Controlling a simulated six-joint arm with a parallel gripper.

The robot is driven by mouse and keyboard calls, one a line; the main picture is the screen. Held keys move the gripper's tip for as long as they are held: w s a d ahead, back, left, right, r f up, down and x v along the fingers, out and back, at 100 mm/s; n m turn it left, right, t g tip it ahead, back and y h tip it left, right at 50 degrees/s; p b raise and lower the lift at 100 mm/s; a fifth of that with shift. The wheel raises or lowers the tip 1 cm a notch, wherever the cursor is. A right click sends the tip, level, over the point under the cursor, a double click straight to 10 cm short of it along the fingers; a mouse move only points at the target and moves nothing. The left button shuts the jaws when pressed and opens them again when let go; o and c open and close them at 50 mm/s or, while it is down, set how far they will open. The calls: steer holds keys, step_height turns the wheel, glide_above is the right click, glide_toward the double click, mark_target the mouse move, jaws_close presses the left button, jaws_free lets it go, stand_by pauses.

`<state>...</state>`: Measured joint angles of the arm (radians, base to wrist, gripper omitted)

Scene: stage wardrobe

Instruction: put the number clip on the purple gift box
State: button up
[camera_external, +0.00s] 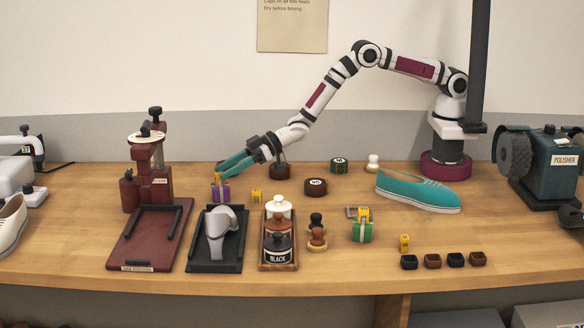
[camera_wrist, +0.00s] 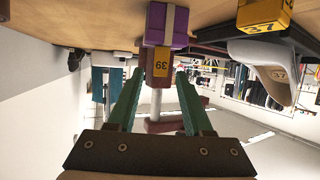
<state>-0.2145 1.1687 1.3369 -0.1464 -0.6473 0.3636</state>
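The purple gift box (camera_external: 220,194), with a pale ribbon, sits on the table at the left. It shows at the top of the upside-down wrist view (camera_wrist: 180,28). A yellow number clip (camera_external: 219,178), marked 39 in the wrist view (camera_wrist: 161,69), appears to stand on the box's upper face. My gripper (camera_external: 220,170), with teal fingers, is just above the box. In the wrist view its fingertips (camera_wrist: 157,72) are apart on either side of the clip, with no clear contact. Whether the clip fully touches the box is hard to tell.
Another yellow clip (camera_external: 257,196) stands right of the box; one (camera_external: 404,242) stands at the front right. A green gift box (camera_external: 362,231) bears a yellow clip. A maroon press (camera_external: 150,165), silver shoe on a black stand (camera_external: 200,267), and polish jars (camera_external: 278,228) are nearby.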

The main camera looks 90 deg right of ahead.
steer(key=shift+s+r, duration=0.1)
steer(key=shift+r, duration=0.15)
steer(key=s+d+r+m+g+h, duration=0.2)
steer(key=s+d+r, duration=0.45)
steer(key=s, duration=0.35)
steer(key=s+d+r+m+g+h, duration=0.2)
steer(key=s+d+r, duration=0.4)
steer(key=s, duration=0.4)
steer(key=s+d+r+m+g, duration=0.1)
steer(key=s+m+g, duration=0.2)
steer(key=s, duration=1.3)
steer(key=s+d+r+m+g, duration=0.1)
steer(key=s+g, duration=0.4)
steer(key=s, duration=1.2)
steer(key=shift+r+m+g+y, duration=0.4)
steer(key=shift+r+m, duration=0.2)
steer(key=shift+m, duration=0.5)
steer(key=shift+w+d, duration=0.1)
stand_by(1.2)
